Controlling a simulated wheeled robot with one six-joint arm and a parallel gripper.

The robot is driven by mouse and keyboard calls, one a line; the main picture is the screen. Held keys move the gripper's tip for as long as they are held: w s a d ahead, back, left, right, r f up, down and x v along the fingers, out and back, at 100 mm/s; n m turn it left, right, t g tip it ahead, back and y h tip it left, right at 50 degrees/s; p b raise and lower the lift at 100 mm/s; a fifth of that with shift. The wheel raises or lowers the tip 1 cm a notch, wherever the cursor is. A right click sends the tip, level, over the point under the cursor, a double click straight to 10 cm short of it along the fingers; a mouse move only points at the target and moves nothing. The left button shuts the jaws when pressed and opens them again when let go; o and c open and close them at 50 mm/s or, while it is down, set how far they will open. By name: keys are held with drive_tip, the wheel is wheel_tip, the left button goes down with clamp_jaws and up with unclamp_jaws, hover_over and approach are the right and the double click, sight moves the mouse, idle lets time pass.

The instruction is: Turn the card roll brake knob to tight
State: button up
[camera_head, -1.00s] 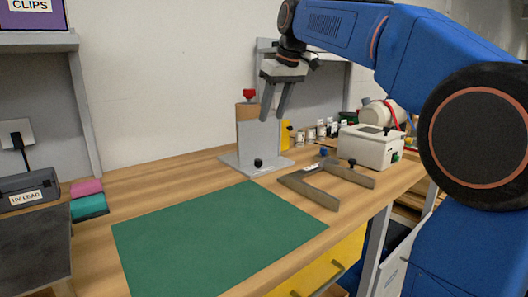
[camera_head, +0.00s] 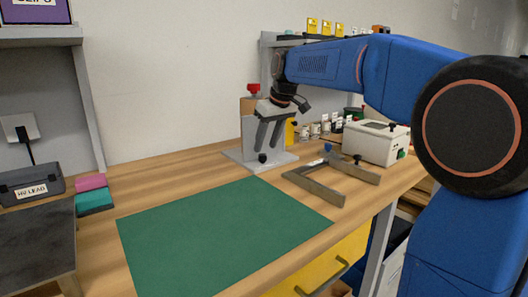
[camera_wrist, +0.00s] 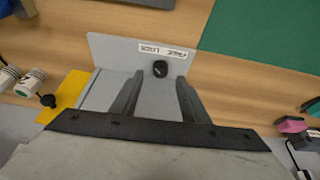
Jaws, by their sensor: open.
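A grey stand (camera_head: 234,155) on the bench carries a brown card roll (camera_head: 248,104) with a red knob (camera_head: 254,88) on top. A small black knob (camera_head: 262,158) sits low at the stand's front. The black knob also shows in the wrist view (camera_wrist: 160,68), beside a white label (camera_wrist: 167,50) that seems to read FREE and LOCK upside down. Which knob is the brake is not clear. My gripper (camera_head: 267,147) is open and empty, pointing down in front of the stand. In the wrist view its fingertips (camera_wrist: 158,79) lie either side of the black knob, apparently not touching it.
A green mat (camera_head: 220,235) lies in front. A grey angled frame (camera_head: 325,190) and a white box (camera_head: 375,143) are on the right. Small jars (camera_head: 315,130) and a yellow panel (camera_wrist: 70,95) stand close to the stand. Bare bench lies left of it.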

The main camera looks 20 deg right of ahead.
sight(263, 155)
drive_tip(key=shift+x, duration=2)
clamp_jaws()
drive_tip(key=shift+a+m+h, duration=0.15)
drive_tip(key=shift+m+h, duration=0.75)
drive_tip(key=shift+m, duration=1.5)
unclamp_jaws()
